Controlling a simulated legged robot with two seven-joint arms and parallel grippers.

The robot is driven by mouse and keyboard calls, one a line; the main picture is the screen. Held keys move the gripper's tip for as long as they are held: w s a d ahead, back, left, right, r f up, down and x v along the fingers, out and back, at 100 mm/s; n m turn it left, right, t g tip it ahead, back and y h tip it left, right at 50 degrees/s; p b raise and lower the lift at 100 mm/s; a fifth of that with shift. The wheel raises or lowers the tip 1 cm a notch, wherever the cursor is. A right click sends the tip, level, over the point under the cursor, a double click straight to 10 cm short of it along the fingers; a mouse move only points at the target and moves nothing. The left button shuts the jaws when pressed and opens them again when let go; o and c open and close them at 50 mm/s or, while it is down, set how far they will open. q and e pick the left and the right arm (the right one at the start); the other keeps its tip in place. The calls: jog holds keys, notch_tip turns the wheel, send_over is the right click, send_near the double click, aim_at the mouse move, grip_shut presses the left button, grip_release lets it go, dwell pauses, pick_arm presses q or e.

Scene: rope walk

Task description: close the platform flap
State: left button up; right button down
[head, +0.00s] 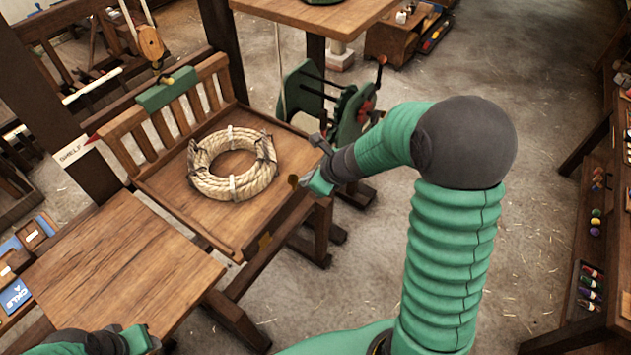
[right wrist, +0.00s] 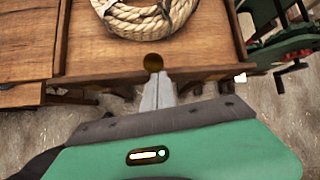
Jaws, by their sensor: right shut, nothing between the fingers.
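The wooden platform (head: 165,185) carries a coil of pale rope (head: 233,163). A slatted wooden panel with a green top block (head: 166,89) stands upright along its far side. I cannot tell for sure which part is the flap. My right gripper (head: 309,181) is shut and empty at the platform's right edge.
A bare wooden tabletop (head: 120,265) adjoins the platform at the near left. A green machine with a crank (head: 345,110) stands behind my right gripper. Dark posts and a shelf sign (head: 75,152) are at the left. Open floor (head: 560,150) lies at the right.

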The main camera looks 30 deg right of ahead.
jog(key=shift+w+a+r, duration=0.45)
jog(key=shift+a+r, duration=0.15)
jog(key=shift+w, duration=0.2)
pick_arm(q)
jog(key=shift+s+a+r, duration=0.1)
jog(key=shift+s+r, duration=0.3)
jog(key=shift+s, duration=0.05)
jog(key=shift+s, duration=0.15)
jog(key=shift+s, duration=0.1)
pick_arm(e)
jog(key=shift+a, duration=0.1)
pick_arm(q)
jog(key=shift+r, duration=0.1)
